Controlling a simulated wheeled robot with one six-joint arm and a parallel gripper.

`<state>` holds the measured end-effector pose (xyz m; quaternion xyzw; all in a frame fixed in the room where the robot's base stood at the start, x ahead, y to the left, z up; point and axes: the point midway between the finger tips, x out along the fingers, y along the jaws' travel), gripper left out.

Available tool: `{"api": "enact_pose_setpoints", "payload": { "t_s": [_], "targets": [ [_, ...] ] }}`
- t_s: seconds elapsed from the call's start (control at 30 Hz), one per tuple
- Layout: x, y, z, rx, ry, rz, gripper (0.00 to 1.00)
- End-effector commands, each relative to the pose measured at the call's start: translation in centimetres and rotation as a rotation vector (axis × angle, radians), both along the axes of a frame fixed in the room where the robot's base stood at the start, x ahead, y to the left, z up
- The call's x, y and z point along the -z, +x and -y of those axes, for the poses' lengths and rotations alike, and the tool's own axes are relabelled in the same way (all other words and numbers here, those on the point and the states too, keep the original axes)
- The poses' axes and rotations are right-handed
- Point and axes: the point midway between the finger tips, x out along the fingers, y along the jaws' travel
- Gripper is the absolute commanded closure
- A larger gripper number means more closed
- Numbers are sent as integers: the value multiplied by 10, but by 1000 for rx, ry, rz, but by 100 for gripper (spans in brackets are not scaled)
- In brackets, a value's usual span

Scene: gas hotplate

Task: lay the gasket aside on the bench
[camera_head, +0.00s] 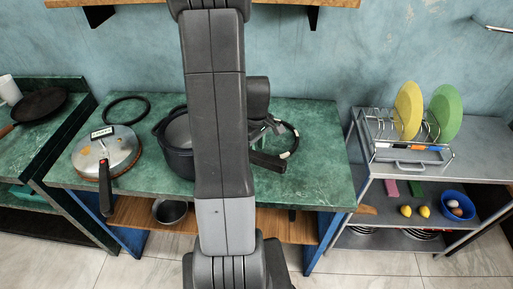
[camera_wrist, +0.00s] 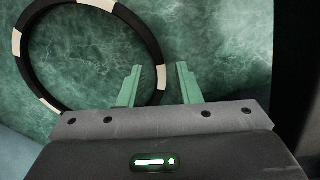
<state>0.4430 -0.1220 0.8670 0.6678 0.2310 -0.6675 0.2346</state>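Two black rings lie on the green bench (camera_head: 318,170), and I cannot tell for sure which is the gasket. A plain black ring (camera_head: 126,97) lies at the back left, behind a round metal lid (camera_head: 118,150). A black ring with cream patches (camera_head: 294,139) lies right of the dark pot (camera_head: 176,150). This ring fills the left of the wrist view (camera_wrist: 153,47). My gripper (camera_wrist: 158,72) is open, its two green fingers either side of the patched ring's right rim in that picture. Whether they touch it is unclear. My arm hides part of the pot and bench.
A long black handle (camera_head: 268,162) sticks out right of my arm. A dish rack (camera_head: 408,152) with plates stands on the grey shelf unit at right. A black pan (camera_head: 40,105) is on the left counter. The bench's right front is clear.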

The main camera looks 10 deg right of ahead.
Motion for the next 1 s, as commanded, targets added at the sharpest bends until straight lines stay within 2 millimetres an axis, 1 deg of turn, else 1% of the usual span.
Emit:
{"api": "enact_pose_setpoints", "payload": {
  "t_s": [0.03,0.3,0.4,0.5,0.6,0.7,1.0],
  "targets": [
    [-10,1,0,0,-1,7,69],
    [-66,1,0,0,-1,8,69],
    [-84,0,0,0,-1,6,69],
    [-97,0,0,0,0,4,69],
    [-105,0,-1,0,0,3,69],
    [-108,0,-1,0,0,1,69],
    [-108,-1,-1,0,0,0,69]
  ]
}}
